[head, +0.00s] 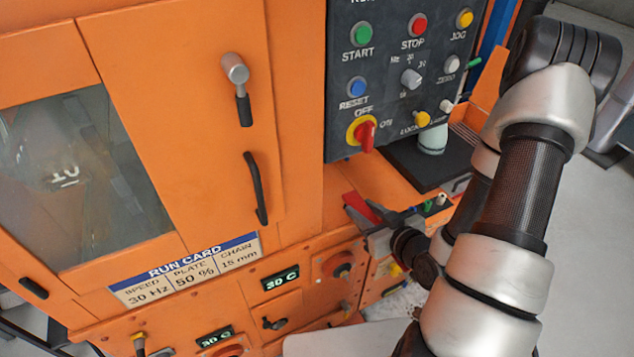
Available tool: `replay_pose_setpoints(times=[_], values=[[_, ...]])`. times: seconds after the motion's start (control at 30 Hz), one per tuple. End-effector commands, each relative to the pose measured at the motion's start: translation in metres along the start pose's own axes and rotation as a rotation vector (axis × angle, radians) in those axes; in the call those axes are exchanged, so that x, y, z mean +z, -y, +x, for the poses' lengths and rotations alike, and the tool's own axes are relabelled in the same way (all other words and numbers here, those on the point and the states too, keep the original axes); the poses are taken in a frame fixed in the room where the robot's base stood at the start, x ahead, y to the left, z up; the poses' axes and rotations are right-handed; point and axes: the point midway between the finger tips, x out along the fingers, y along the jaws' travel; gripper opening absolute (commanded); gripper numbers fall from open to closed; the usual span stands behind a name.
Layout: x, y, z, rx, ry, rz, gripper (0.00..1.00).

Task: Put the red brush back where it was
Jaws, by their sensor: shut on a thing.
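The red brush (358,206) shows as a short red piece at the tip of my gripper (376,226), close to the orange cabinet's front, below the control panel. My gripper is shut on it. Most of the brush is hidden by the fingers, so I cannot see its bristles or whether it touches the cabinet. My arm reaches in from the right.
The control panel (340,110) with coloured buttons and a red switch (365,134) is just above my gripper. A black tray-like surface (430,160) lies to the right. A door handle (255,188) and run card (187,268) are left. Knobs and displays line the lower front.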

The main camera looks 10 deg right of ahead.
Motion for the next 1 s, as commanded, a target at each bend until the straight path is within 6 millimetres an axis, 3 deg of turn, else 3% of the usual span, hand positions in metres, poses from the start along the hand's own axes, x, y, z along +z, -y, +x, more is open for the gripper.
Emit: replay_pose_setpoints(times=[0.13,0.3,0.63,0.7,1.0], values=[[0.003,0.0,0.006,-0.009,-0.006,-0.007,0.06],[0.001,-0.001,0.033,-0.009,-0.01,-0.011,0.06],[-0.01,0.001,0.051,-0.007,-0.008,-0.009,0.06],[-0.024,0.002,0.065,-0.012,-0.006,-0.006,0.06],[-0.049,0.002,0.13,-0.01,-0.006,-0.004,0.06]])
